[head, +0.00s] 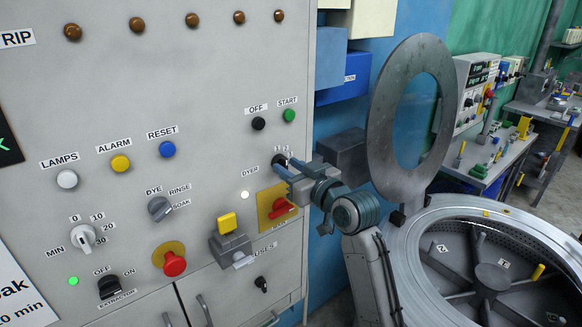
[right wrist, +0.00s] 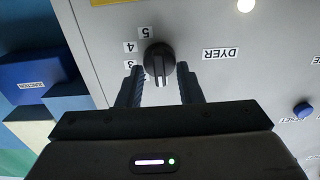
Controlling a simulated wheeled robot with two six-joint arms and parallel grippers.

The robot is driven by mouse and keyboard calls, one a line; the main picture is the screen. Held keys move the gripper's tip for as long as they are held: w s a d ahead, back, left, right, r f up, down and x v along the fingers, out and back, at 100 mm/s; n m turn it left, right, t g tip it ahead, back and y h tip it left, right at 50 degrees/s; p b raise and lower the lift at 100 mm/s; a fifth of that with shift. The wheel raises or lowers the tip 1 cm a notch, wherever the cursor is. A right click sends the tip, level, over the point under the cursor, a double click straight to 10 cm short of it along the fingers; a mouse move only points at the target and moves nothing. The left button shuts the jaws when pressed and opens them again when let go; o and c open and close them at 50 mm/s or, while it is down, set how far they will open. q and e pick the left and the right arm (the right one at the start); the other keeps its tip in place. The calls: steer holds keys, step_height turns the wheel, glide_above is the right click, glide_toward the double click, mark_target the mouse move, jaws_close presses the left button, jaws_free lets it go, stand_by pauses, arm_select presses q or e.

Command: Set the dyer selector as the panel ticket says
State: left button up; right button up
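The dyer selector is a black knob (right wrist: 159,62) on the grey panel, beside a DYER label (right wrist: 221,54); in the head view the knob (head: 278,160) is partly behind my right gripper. In the right wrist view its white mark points down, between my fingers, away from the visible numbers 3, 4 and 5. Other numbers are hidden. My right gripper (right wrist: 159,86) is open, its fingers either side of the knob's lower part with small gaps. The panel ticket (head: 22,290) is cut off at the lower left; only "oak" and "0 min" read. My left gripper is not in view.
The panel (head: 210,90) carries other controls nearby: a red switch (head: 282,208) on a yellow plate, a DYE/RINSE/SOAK knob (head: 160,209) and a red emergency button (head: 174,264). A drum (head: 500,235) with its round lid (head: 385,110) raised stands close on the right.

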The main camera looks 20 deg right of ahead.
jaws_close()
steer(key=shift+m, duration=0.3)
steer(key=m, duration=0.4)
steer(key=shift+m, duration=0.3)
steer(key=m, duration=1.8)
steer(key=shift+d+f, duration=0.15)
steer(key=shift+f, duration=0.2)
steer(key=shift+m, duration=0.4)
